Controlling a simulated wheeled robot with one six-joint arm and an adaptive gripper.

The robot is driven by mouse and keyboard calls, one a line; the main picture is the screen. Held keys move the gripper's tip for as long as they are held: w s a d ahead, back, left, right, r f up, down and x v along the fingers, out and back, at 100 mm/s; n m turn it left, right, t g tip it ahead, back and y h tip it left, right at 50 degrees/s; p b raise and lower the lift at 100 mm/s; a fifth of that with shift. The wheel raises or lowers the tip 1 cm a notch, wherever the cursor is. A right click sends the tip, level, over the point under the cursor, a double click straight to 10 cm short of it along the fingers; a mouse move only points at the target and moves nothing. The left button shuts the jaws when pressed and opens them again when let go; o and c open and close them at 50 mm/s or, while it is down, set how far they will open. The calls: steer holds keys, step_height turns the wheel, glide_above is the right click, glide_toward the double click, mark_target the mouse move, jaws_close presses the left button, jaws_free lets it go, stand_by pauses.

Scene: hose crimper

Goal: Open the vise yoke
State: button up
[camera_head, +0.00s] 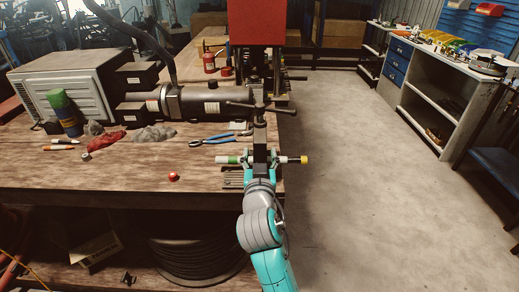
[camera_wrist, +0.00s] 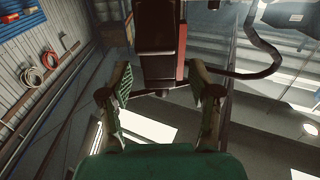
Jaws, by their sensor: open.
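The vise yoke (camera_head: 259,132) appears as a dark upright post with a crossbar handle (camera_head: 240,105) near its top, at the right edge of the workbench. My gripper (camera_head: 261,160) is just in front of it in the head view, its fingers spread. In the wrist view my gripper (camera_wrist: 161,82) is open, with one finger on each side. A dark block with a red strip (camera_wrist: 156,35) stands beyond and between the fingertips. I cannot tell whether the fingers touch it. A horizontal rod with a yellow end (camera_head: 303,160) shows beside my gripper.
A grey cylinder (camera_head: 195,103) with a thick hose lies behind on the workbench (camera_head: 130,183). The floor (camera_head: 370,190) at right is clear.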

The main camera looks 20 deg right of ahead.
mark_target(260, 152)
steer(key=shift+x, duration=1.55)
jaws_close()
